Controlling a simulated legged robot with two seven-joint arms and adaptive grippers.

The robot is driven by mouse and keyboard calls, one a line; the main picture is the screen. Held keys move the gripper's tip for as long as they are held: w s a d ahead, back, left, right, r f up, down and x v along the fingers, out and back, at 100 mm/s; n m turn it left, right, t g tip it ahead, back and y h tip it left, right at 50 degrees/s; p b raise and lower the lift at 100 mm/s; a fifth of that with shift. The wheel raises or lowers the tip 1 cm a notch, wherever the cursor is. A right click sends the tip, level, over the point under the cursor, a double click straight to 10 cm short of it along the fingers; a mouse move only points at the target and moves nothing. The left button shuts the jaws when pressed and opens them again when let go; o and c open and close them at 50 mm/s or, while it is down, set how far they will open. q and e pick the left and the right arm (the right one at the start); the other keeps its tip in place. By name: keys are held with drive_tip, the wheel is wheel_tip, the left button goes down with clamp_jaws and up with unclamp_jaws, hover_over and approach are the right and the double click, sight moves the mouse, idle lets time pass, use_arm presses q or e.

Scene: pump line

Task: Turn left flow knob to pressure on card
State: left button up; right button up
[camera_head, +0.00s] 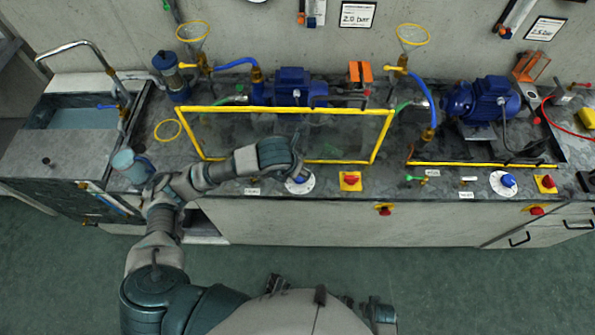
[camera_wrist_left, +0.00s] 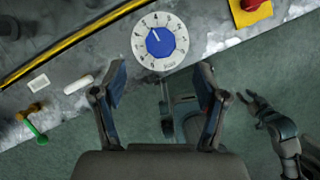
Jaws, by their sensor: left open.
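The left flow knob is a blue knob (camera_head: 299,180) on a white numbered dial at the counter's front edge. In the left wrist view the blue knob (camera_wrist_left: 160,43) sits in its dial (camera_wrist_left: 141,45), its white mark pointing to the upper left. My left gripper (camera_head: 298,172) is over the knob in the head view, partly hiding it. In the left wrist view my left gripper (camera_wrist_left: 162,75) is open and empty, its fingers below the dial. The pressure card (camera_head: 357,14) above the left pump reads 2.0 bar. My right gripper (camera_wrist_left: 262,103) shows at the right, its jaws unclear.
A red button on a yellow plate (camera_head: 350,181) is right of the knob. A yellow-framed clear guard (camera_head: 280,110) stands behind it, before the left blue pump (camera_head: 290,87). A second blue knob (camera_head: 508,180) and a 2.5 bar card (camera_head: 544,29) are at the right.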

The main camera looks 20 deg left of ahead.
use_arm(q)
drive_tip(key=shift+v, duration=1.65)
